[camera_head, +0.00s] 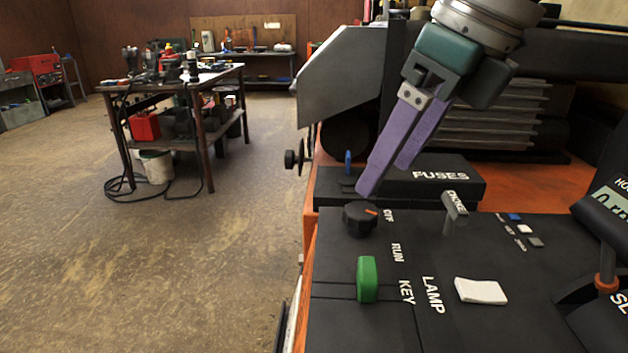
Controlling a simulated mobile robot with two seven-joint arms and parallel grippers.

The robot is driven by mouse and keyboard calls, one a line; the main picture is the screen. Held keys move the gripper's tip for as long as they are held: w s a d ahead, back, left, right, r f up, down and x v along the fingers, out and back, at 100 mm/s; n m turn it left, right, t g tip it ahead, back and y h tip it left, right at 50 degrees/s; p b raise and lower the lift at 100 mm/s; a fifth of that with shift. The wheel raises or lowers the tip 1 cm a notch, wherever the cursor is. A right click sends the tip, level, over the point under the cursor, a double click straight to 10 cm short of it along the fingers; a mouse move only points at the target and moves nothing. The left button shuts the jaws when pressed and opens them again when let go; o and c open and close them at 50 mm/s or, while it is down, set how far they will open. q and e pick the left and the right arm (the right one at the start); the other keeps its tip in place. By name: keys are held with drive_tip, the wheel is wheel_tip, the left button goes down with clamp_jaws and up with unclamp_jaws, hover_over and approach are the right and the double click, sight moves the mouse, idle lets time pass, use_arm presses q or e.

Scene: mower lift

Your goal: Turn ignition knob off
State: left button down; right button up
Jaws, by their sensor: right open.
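The ignition knob (358,220) is a round black dial on the dark control panel. Its orange mark is on the right side, facing the OFF label; the RUN label is lower down. My right gripper (384,178) has two purple fingers and comes down from the upper right. It is open and empty. Its longer-looking fingertip is just above the knob in the picture; I cannot tell whether it touches. A green key (367,280) stands on the panel below the knob, by the KEY label. My left gripper is not in view.
A raised FUSES box (440,182) with a blue fuse (348,160) lies behind the knob. The grey choke lever (455,208) stands to the right. A white lamp switch (481,291) is at front right. Open floor and a workbench (175,85) are at left.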

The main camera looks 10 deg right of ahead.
sight(363, 210)
drive_tip(key=x, duration=0.6)
drive_tip(key=shift+w+a+f+p, duration=0.1)
drive_tip(key=shift+a+f+p, duration=0.1)
drive_tip(key=shift+p, duration=0.15)
clamp_jaws()
